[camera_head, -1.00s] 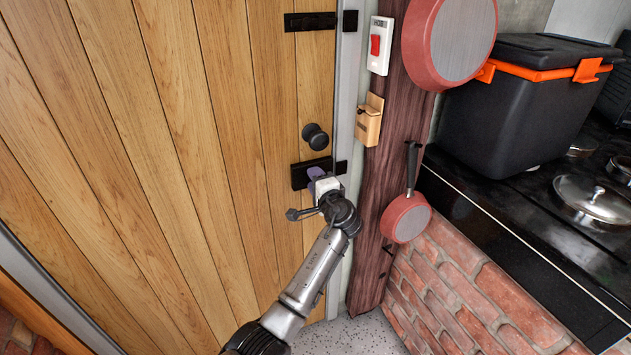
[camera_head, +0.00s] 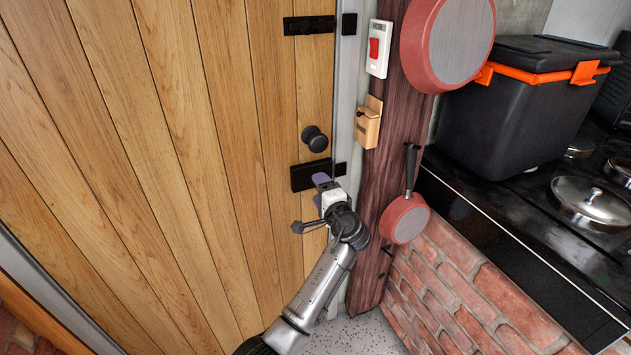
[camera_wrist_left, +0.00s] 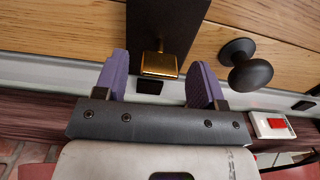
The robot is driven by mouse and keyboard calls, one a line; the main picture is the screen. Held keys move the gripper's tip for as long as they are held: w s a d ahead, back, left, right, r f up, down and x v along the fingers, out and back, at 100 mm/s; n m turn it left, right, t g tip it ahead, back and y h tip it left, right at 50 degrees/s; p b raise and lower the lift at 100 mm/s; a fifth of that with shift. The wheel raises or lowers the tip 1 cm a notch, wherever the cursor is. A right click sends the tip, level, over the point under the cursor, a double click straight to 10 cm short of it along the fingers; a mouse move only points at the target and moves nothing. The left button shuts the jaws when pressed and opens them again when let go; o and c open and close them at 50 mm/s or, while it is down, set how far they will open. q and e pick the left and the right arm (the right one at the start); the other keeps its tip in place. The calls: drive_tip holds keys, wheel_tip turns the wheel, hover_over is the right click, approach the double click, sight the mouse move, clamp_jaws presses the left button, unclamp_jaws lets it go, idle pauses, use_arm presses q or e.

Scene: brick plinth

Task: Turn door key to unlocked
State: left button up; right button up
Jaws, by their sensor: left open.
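The door key (camera_wrist_left: 160,62) is a small brass piece sticking out of the black lock box (camera_wrist_left: 165,25) in the left wrist view. In the head view the black lock box (camera_head: 308,176) is on the wooden door below the round knob, and the key cannot be made out. My left gripper (camera_head: 321,184) is in front of this lock. In the left wrist view its two purple fingers (camera_wrist_left: 158,82) are open, one on each side of the key, with gaps between. I see no contact with the key. My right gripper is not in view.
A round black knob (camera_head: 315,138) sits just above the lock, and a black bolt (camera_head: 309,25) higher up. A white switch with a red rocker (camera_head: 379,48), a small wooden box (camera_head: 368,122) and red pans (camera_head: 405,219) hang on the post to the right.

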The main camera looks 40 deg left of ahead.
use_arm(q)
drive_tip(key=p+v, duration=0.1)
drive_tip(key=v, duration=0.9)
drive_tip(key=shift+p, duration=0.3)
drive_tip(key=s+d+n+t+h+p, duration=0.25)
drive_tip(key=s+d+n+h, duration=0.25)
drive_tip(key=s+d+h, duration=0.7)
drive_tip(key=s+a+f+m+g+h+p, duration=0.1)
drive_tip(key=s+f+g+p, duration=0.1)
drive_tip(key=s+f, duration=0.6)
drive_tip(key=s+a+f+g+h+p, duration=0.1)
drive_tip(key=s+f+g+h, duration=0.15)
drive_tip(key=s, duration=0.95)
drive_tip(key=s+f+m+g+h+p, duration=0.1)
drive_tip(key=s+f+g+p, duration=0.15)
drive_tip(key=s+f, duration=0.6)
wheel_tip(320, 180, up, 40)
drive_tip(key=p, duration=3.7)
drive_tip(key=shift+s, duration=0.2)
